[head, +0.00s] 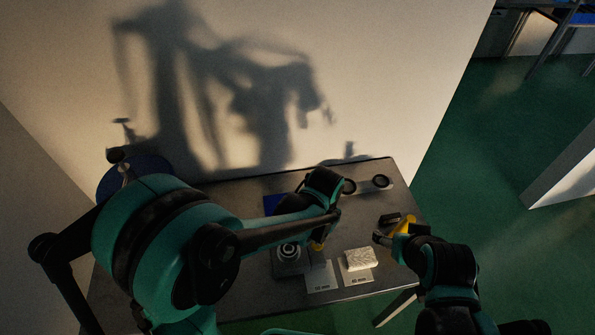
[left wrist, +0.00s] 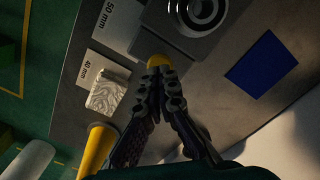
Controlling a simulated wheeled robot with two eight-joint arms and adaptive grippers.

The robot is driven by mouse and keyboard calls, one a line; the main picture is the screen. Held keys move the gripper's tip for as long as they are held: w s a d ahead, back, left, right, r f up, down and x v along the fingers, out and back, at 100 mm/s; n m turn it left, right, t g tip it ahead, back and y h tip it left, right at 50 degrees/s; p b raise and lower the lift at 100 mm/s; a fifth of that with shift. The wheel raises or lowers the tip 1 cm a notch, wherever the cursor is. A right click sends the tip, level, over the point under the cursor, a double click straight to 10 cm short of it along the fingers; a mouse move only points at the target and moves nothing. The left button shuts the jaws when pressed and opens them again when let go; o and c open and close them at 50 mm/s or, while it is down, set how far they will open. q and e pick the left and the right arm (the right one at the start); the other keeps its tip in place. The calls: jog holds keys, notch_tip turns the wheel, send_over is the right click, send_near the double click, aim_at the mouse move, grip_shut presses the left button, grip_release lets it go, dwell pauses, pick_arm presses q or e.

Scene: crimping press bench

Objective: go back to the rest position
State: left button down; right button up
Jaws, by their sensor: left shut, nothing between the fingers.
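My left gripper (left wrist: 160,72) is shut and empty in the left wrist view, its fingertips together beside a small yellow part (left wrist: 167,61) at the edge of the grey press base (left wrist: 160,35). Whether they touch it I cannot tell. In the head view the left gripper (head: 320,238) is partly hidden by its own arm, low over the bench (head: 240,195), with the yellow part (head: 317,247) just below it. My right gripper (head: 380,238) is at the bench's right side, near a yellow cylinder (head: 405,225); its fingers are too small and dark to judge.
A pale patterned block (head: 360,260) sits on the 40 mm card (head: 355,279), beside the 50 mm card (head: 318,280). A ringed round part (head: 289,251) sits left of them.

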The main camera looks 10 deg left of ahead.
pick_arm(q)
jog(key=shift+a+r, duration=0.2)
jog(key=shift+a, duration=0.1)
jog(key=a+r+t+b, duration=0.1)
jog(key=a, duration=0.1)
jog(key=a+r+n+t+b, duration=0.1)
jog(key=a+r, duration=0.1)
jog(key=a, duration=0.1)
jog(key=a+r+n+b, duration=0.1)
jog(key=a, duration=0.1)
jog(key=shift+s+a+r+t+h+b, duration=0.2)
jog(key=shift+s+a+t+h+b, duration=0.1)
jog(key=shift+a+t+h+b, duration=0.1)
jog(key=s+a+r+n+t+b, duration=0.2)
jog(key=s+a+n+t+b, duration=0.1)
jog(key=a, duration=0.6)
jog(key=shift+s+a+t+y+b, duration=0.2)
jog(key=shift+s+t+y+b, duration=0.2)
jog(key=shift+s+t, duration=0.35)
